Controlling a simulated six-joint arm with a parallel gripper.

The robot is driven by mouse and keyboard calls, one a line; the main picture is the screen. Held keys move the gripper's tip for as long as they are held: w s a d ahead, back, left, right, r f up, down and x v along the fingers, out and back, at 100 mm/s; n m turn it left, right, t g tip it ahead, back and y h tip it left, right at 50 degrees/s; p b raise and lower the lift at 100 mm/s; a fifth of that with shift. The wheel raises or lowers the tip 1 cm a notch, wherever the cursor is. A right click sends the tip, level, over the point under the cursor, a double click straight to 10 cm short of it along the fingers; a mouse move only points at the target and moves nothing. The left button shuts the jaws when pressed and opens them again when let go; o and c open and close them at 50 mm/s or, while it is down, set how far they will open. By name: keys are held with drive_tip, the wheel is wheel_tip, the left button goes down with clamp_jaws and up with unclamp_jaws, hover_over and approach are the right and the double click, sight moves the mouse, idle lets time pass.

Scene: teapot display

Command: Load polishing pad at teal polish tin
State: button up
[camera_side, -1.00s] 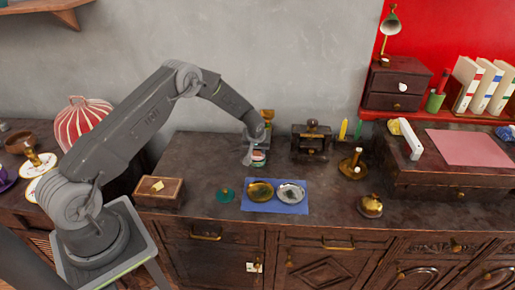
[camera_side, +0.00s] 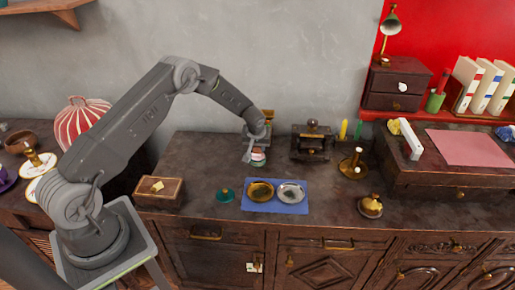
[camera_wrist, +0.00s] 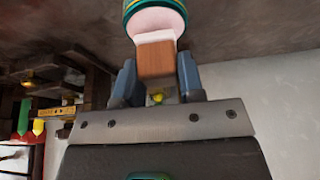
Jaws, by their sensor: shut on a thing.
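My gripper (camera_wrist: 157,85) is shut on the wooden block of the polishing pad (camera_wrist: 156,60). The pad's pale face points away from the fingers. The teal polish tin (camera_wrist: 129,9), with a pinkish-white filling and gold trim, is directly in front of the pad. The pad overlaps the tin's near edge in the wrist view; I cannot tell if they touch. In the side view my gripper (camera_side: 249,150) is low over the back of the cabinet top, with the tin (camera_side: 259,158) just below it, partly hidden.
A teal lid-like piece (camera_side: 224,195) lies at the front. A blue cloth (camera_side: 275,205) holds a gold dish and a silver dish. A wooden box (camera_side: 158,192) is at left. A dark stand (camera_side: 312,142) and brass holders (camera_side: 353,165) are at right.

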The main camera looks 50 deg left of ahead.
drive_tip(key=shift+r, duration=2.7)
